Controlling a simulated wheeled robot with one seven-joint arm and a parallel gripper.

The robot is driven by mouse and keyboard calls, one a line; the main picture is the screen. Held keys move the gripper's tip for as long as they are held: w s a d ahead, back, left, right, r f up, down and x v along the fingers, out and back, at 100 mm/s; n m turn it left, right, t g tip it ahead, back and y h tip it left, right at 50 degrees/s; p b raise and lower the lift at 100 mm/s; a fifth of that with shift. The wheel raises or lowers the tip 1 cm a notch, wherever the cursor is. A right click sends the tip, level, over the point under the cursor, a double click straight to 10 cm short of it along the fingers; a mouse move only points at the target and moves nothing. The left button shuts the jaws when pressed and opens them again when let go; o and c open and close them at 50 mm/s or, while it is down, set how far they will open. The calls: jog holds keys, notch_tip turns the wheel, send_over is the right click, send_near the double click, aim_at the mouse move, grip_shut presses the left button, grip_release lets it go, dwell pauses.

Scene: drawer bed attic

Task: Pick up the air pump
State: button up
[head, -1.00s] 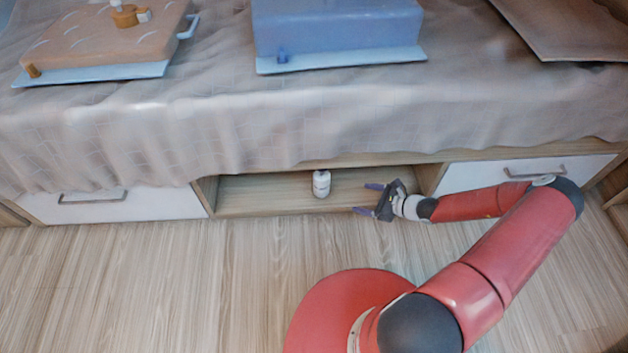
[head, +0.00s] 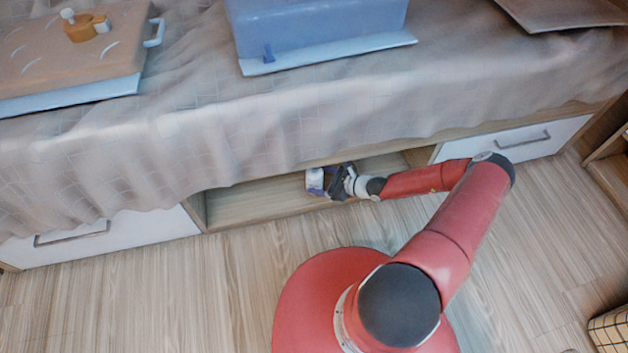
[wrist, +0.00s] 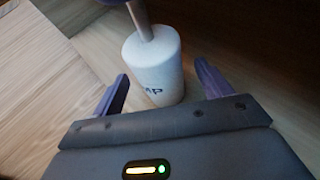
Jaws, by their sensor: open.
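The air pump (wrist: 154,68) is a white cylinder with dark lettering and a grey metal stem on top. It stands on the wooden floor of the open compartment under the bed. In the wrist view my gripper (wrist: 158,84) is open, with one purple finger on each side of the pump and gaps between fingers and pump. In the head view my gripper (head: 328,182) reaches into the compartment at the pump (head: 315,182), which is partly hidden by it.
The compartment (head: 255,202) has a wooden frame, with closed white drawers to the left (head: 110,242) and right (head: 525,138). The grey bedspread (head: 200,140) hangs above the opening. A blue box (head: 315,28) and an orange-brown case (head: 70,60) lie on the bed. The compartment's left part is clear.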

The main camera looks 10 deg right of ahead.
jog(key=x, duration=0.3)
jog(key=shift+a, duration=0.15)
jog(key=c, duration=1.1)
jog(key=shift+c, duration=0.2)
jog(key=shift+r, duration=0.15)
